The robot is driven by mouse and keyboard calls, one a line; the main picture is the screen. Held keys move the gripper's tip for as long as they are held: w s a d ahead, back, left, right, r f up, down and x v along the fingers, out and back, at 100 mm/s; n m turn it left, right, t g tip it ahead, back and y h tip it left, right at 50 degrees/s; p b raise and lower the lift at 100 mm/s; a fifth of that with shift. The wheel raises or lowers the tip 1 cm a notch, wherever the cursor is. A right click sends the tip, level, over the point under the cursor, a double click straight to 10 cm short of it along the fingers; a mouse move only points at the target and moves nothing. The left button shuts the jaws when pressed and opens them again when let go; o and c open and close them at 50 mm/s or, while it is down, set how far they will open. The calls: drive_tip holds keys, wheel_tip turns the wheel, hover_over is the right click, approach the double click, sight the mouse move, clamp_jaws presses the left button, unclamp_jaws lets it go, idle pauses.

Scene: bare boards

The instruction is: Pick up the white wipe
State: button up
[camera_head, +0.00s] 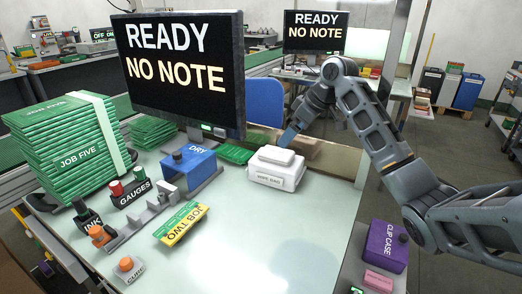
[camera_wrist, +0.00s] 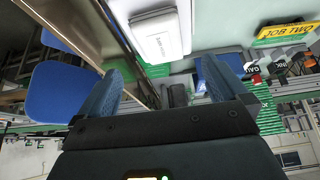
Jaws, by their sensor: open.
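A white bag-like block (camera_head: 274,177) with a label that seems to read "WIPE BAG" sits on the pale bench, right of the blue DRY box. A flat white piece (camera_head: 277,155) lies on its top; I cannot tell if this is a separate wipe or part of the block. The white block also shows at the top of the wrist view (camera_wrist: 160,38). My gripper (camera_head: 290,136) is above and just behind the block, apart from it. In the wrist view its two blue fingers (camera_wrist: 162,68) are spread with nothing between them.
The blue DRY box (camera_head: 188,165) and a large black monitor (camera_head: 180,70) stand left of the block. A yellow-green JOB TWO pack (camera_head: 181,223) lies in front. A purple CLIP CASE (camera_head: 386,245) is at right. The bench's front middle is clear.

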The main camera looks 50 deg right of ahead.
sight(278, 152)
drive_tip(key=shift+w, duration=0.25)
drive_tip(key=x, duration=0.2)
drive_tip(key=shift+w+f, duration=0.1)
drive_tip(key=shift+f, duration=0.15)
drive_tip(key=p+x, duration=0.1)
drive_tip(key=x, duration=0.4)
drive_tip(key=shift+a+f, duration=0.15)
drive_tip(key=shift+f, duration=0.05)
drive_tip(key=shift+f, duration=0.25)
drive_tip(key=c, duration=1.1)
wheel_tip(278, 152, up, 11)
drive_tip(key=shift+f+b, duration=0.2)
drive_tip(key=shift+b, duration=0.15)
